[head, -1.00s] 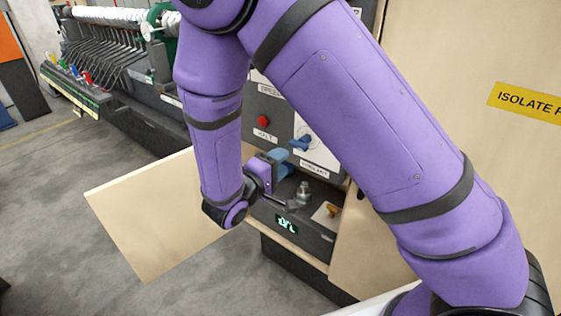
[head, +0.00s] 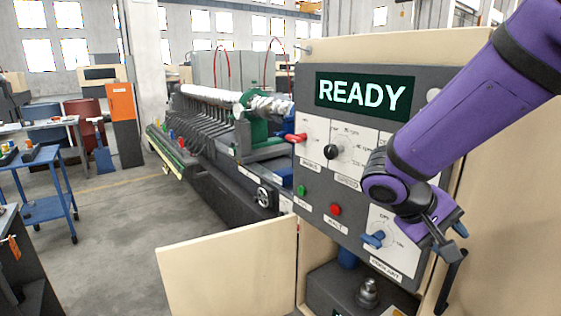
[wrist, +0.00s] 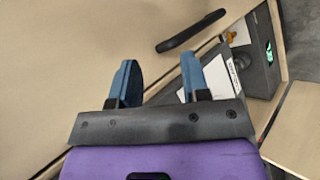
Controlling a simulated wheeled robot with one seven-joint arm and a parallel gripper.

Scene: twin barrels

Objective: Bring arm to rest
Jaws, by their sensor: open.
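My gripper (head: 452,240) is at the right of the head view, on my purple arm, in front of the right edge of the grey control panel (head: 318,165). In the wrist view its two blue fingers (wrist: 160,78) stand apart with nothing between them. My arm hides part of the panel's right side. The panel's display (head: 362,95) reads READY.
A black handle (head: 450,283) on the beige cabinet is close to my gripper; it also shows in the wrist view (wrist: 190,31). The cabinet door (head: 228,270) stands open above the floor. Inside is a grey unit with a metal fitting (head: 368,292).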

